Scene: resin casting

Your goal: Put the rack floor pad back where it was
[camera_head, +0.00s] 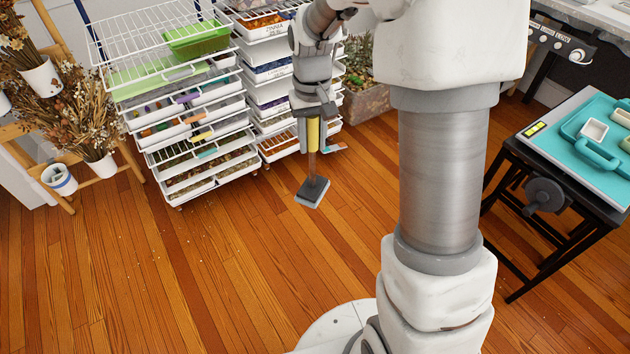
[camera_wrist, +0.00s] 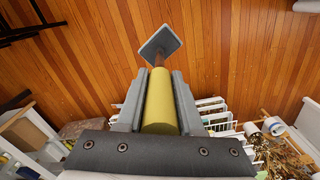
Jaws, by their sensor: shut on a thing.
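My gripper (camera_head: 312,118) is shut on the yellow handle (camera_wrist: 160,100) of a tool, seen between the two grey fingers in the wrist view. A thin brown shaft runs from the handle to a flat, dark grey square pad (camera_head: 312,193), which also shows in the wrist view (camera_wrist: 161,44). I take this tool to be the rack floor pad. It hangs pad-down in front of the white wire drawer racks (camera_head: 205,150), and in the head view its pad appears clear of them. I cannot tell exactly how high the pad is above the wooden floor.
Dried flowers in white pots stand on a wooden stand (camera_head: 75,190) at the left. A planter (camera_head: 368,102) is behind my arm. A black-legged table (camera_head: 560,170) with a teal tray (camera_head: 592,160) stands at the right.

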